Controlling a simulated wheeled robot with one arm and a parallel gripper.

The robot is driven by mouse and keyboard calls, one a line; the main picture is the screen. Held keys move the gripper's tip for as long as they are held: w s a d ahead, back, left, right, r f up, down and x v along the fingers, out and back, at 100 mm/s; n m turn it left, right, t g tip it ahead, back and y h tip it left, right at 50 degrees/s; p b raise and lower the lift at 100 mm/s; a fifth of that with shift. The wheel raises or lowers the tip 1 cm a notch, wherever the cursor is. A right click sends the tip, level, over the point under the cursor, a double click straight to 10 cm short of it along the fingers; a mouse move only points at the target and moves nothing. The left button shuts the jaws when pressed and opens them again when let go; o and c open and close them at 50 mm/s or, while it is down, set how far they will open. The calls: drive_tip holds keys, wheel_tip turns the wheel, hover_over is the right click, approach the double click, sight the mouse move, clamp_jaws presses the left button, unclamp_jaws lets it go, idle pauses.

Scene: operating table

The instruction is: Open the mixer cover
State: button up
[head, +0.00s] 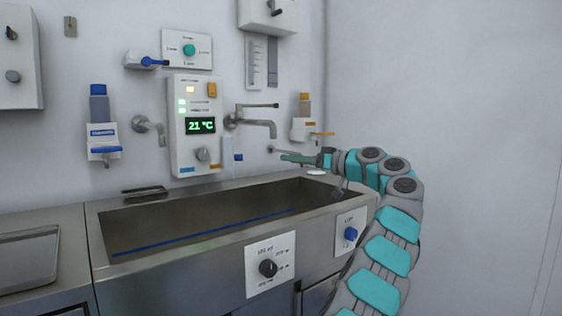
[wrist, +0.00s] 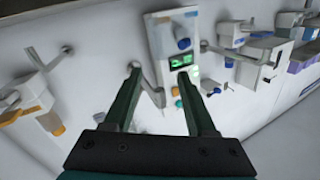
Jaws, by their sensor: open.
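The wall mixer panel (head: 195,130) is a white box with a green 21 °C display, a grey knob and an orange square. A metal tap (head: 255,124) with a lever stands just right of it. I cannot make out a separate cover. My gripper (head: 288,158) is at the right, below and right of the tap, pointing left, with nothing seen between its fingers. In the wrist view, which looks turned over, my open gripper (wrist: 159,72) points at the wall, with the panel (wrist: 170,50) beyond the fingertips and tap metalwork (wrist: 152,92) behind the gap.
A steel sink (head: 240,222) lies below, with a black knob plate (head: 270,265) and a blue knob plate (head: 350,232) on its front. A blue dispenser (head: 101,130) hangs at the left, an orange-topped one (head: 304,118) near my gripper. The right wall is bare.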

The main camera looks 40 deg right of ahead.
drive_tip(key=shift+s+d, duration=0.25)
drive_tip(key=shift+s, duration=0.45)
drive_tip(key=shift+c, duration=0.4)
